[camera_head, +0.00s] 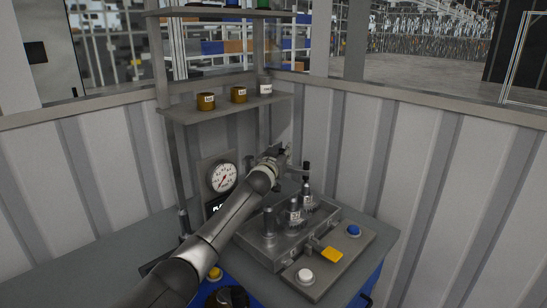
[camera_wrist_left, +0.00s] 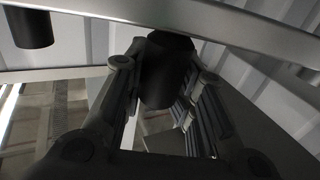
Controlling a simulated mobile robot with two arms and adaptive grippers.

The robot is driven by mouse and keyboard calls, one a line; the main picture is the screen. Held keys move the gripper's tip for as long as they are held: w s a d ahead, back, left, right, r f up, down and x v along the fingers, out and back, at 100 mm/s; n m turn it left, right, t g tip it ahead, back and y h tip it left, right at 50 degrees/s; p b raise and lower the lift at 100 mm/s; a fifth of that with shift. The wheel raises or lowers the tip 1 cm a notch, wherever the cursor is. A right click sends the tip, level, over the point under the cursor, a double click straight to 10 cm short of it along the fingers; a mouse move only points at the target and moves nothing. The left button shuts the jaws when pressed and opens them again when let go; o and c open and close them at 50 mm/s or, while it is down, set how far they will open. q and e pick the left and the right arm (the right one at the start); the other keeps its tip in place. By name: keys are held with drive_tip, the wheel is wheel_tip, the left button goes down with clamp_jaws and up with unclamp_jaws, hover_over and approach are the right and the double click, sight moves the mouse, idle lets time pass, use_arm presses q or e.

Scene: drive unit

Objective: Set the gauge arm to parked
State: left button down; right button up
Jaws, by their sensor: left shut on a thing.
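My left gripper (camera_head: 279,161) reaches over the back of the grey drive unit (camera_head: 265,243) in the head view. In the left wrist view its fingers stand on either side of a black cylindrical knob (camera_wrist_left: 167,72) and are shut on it. A pale metal bar (camera_wrist_left: 230,25) crosses the top of that view by the knob; it looks like the gauge arm, but its link to the knob is partly hidden. In the head view my gripper and forearm hide most of this bar. The right gripper is not in view.
A round dial (camera_head: 223,177) stands left of my forearm. Dark upright fittings (camera_head: 306,190) rise from the unit. A panel in front carries a white button (camera_head: 305,276), a yellow piece (camera_head: 332,255) and a blue button (camera_head: 353,231). A shelf (camera_head: 225,108) with small jars is behind.

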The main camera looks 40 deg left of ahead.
use_arm(q)
drive_tip(key=shift+x, duration=0.75)
drive_tip(key=shift+a+r, duration=0.15)
drive_tip(key=shift+a, duration=0.1)
idle(1.3)
drive_tip(key=c, duration=1.2)
unclamp_jaws()
drive_tip(key=shift+d, duration=0.1)
drive_tip(key=shift+s+d, duration=0.15)
drive_tip(key=shift+s, duration=0.4)
drive_tip(key=shift+v, duration=5.45)
